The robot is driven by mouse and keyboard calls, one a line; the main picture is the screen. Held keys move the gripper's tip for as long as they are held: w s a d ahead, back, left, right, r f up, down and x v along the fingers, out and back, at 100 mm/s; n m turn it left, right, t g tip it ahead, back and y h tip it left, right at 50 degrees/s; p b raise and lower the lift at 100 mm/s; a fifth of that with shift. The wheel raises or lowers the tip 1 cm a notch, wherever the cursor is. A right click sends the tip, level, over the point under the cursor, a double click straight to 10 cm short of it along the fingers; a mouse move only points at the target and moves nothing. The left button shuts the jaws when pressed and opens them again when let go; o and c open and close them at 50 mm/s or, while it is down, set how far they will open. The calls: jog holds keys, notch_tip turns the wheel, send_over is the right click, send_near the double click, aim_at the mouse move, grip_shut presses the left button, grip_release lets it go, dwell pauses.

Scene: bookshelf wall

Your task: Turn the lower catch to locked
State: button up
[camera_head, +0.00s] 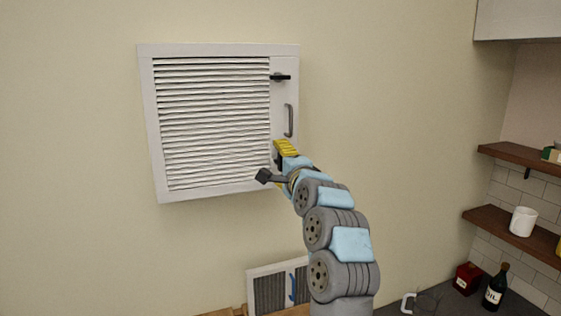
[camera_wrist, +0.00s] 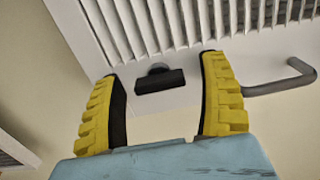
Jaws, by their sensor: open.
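A white louvred door (camera_head: 148,120) is set in the wall, with an upper catch (camera_head: 280,77) at its top right. The upper catch is a dark bar lying across the frame. The lower catch (camera_wrist: 160,82) shows in the wrist view as a dark bar on a round grey base, roughly parallel to the grey door handle (camera_wrist: 280,84). In the head view my gripper (camera_head: 280,150) hides it. My gripper (camera_wrist: 159,68) is open, with one yellow finger on each side of the lower catch and visible gaps between. Contact is not seen.
The door handle (camera_head: 289,120) stands out just above my gripper. Wooden shelves (camera_head: 510,226) with a white mug (camera_head: 523,221) are at the right. A dark bottle (camera_head: 495,288) stands on the counter below. The wall around the door is clear.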

jog(key=c, duration=1.2)
jog(key=shift+f, duration=0.1)
